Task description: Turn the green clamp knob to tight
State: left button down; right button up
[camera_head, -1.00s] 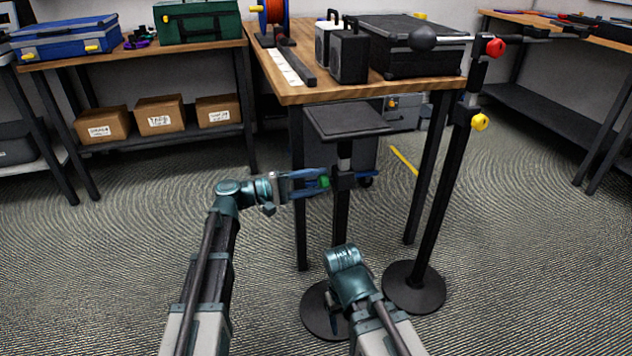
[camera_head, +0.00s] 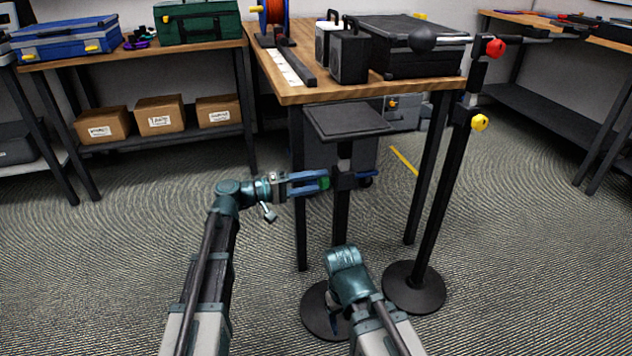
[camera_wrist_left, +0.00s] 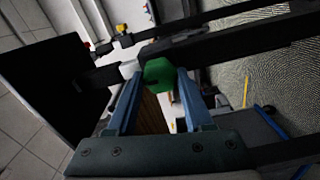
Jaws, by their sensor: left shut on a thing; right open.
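The green clamp knob (camera_head: 325,183) sits on the left side of the clamp on the black stand's pole (camera_head: 342,215). A flat black plate (camera_head: 346,121) tops this stand. My left gripper (camera_head: 323,183) is level with the clamp and shut on the knob. In the left wrist view the green knob (camera_wrist_left: 158,75) lies between the two blue fingertips (camera_wrist_left: 160,78). The fingers hide part of the knob in the head view. My right gripper (camera_head: 336,322) is low near the stand's round base (camera_head: 316,309). It is open, mostly hidden behind its own wrist.
A taller black stand with a red knob (camera_head: 495,47) and a yellow knob (camera_head: 479,122) stands to the right. The wooden table (camera_head: 330,92) behind holds a black case (camera_head: 415,55) and speakers (camera_head: 349,56). The floor left of my left arm is clear.

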pick_arm(q)
jog(key=shift+c, duration=1.4)
grip_release()
jog(key=shift+a, duration=0.15)
jog(key=v, duration=1.3)
jog(key=shift+s+a, duration=0.2)
jog(key=shift+a, duration=0.05)
